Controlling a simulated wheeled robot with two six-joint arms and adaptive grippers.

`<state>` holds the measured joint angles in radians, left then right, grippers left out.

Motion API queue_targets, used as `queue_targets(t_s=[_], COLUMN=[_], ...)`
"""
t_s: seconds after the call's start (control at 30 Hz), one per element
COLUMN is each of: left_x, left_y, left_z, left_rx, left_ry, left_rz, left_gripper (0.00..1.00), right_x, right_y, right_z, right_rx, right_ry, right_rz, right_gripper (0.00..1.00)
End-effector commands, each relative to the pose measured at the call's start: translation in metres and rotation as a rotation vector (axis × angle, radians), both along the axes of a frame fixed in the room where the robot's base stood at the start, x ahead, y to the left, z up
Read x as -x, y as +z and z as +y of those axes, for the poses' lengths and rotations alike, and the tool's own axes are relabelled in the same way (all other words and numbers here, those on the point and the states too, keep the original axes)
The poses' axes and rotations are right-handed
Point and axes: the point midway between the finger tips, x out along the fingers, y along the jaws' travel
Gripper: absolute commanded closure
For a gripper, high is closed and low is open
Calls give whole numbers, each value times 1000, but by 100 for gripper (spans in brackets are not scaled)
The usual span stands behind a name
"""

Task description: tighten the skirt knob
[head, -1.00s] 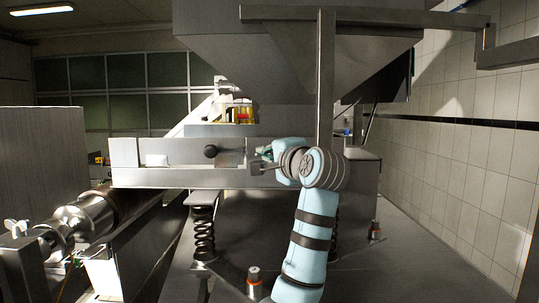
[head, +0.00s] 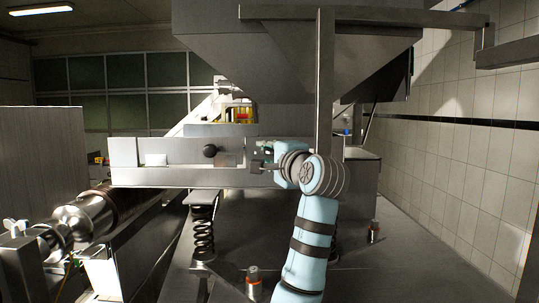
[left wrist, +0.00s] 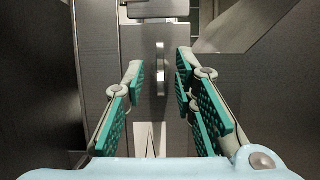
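A black round knob (head: 210,151) sticks out from the front of a long metal rail (head: 180,178) in the head view; I take it as the skirt knob. My left gripper (head: 260,157) is to the right of this knob, close to the right part of the rail, and apart from the knob. In the left wrist view my left gripper (left wrist: 159,68) is open, with teal pads spread apart. A narrow upright shiny metal piece (left wrist: 161,68) shows between the fingertips, with no visible contact. The black knob cannot be made out there. My right gripper is out of view.
A large metal hopper (head: 290,60) hangs above the rail, with an upright post (head: 326,85) just behind my left wrist. Coil springs (head: 203,232) stand below the rail. A tiled wall (head: 470,150) is at the right. A roller (head: 90,213) lies at the lower left.

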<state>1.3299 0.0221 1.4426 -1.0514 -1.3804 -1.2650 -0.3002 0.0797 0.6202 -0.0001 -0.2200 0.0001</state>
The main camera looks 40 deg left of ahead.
Motion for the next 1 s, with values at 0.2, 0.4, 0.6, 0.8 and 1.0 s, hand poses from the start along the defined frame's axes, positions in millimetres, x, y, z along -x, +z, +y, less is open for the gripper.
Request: queue_targets(t_s=[0.2, 0.4, 0.6, 0.8, 1.0], left_x=[0, 11, 38, 57, 60], left_y=[0, 0, -1, -1, -1], left_z=[0, -21, -70, -101, -104], left_rx=[0, -1, 2, 1, 0], left_ry=[1, -3, -6, -3, 1], left_rz=[-1, -3, -3, -1, 0], left_gripper=[73, 73, 73, 73, 73], right_x=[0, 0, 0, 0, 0], right_y=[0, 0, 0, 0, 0], right_z=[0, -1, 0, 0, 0], right_rx=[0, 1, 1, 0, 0], right_ry=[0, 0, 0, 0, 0], right_rz=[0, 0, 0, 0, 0], right_gripper=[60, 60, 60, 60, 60])
